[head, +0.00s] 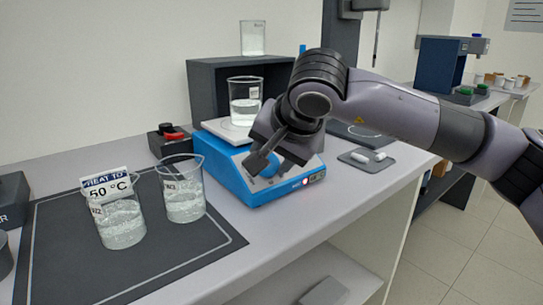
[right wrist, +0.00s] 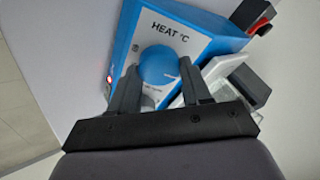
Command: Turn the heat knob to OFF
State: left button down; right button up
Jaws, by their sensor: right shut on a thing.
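The blue hotplate (head: 240,172) stands on the bench, with a beaker (head: 245,108) of clear liquid on its white top. Its front shows a lit red light and a small display. The round blue heat knob (right wrist: 158,66) sits under the "HEAT °C" label in the right wrist view. My right gripper (right wrist: 159,72) has a finger on either side of the knob and is shut on it. In the head view my right gripper (head: 265,158) comes down over the front panel and hides much of it. The knob's pointer and setting cannot be read. My left gripper is out of view.
Two beakers stand on the dark mat (head: 60,275) at left, one (head: 122,228) with a "HEAT TO 50 °C" card, the other (head: 184,200) near the hotplate. A dark box with a red switch (head: 172,136) is beside the hotplate. A grey tray (head: 352,160) holds white pieces at right.

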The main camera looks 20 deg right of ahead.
jog(key=o, duration=1.1)
jog(key=shift+r, duration=0.1)
jog(key=v, duration=0.7)
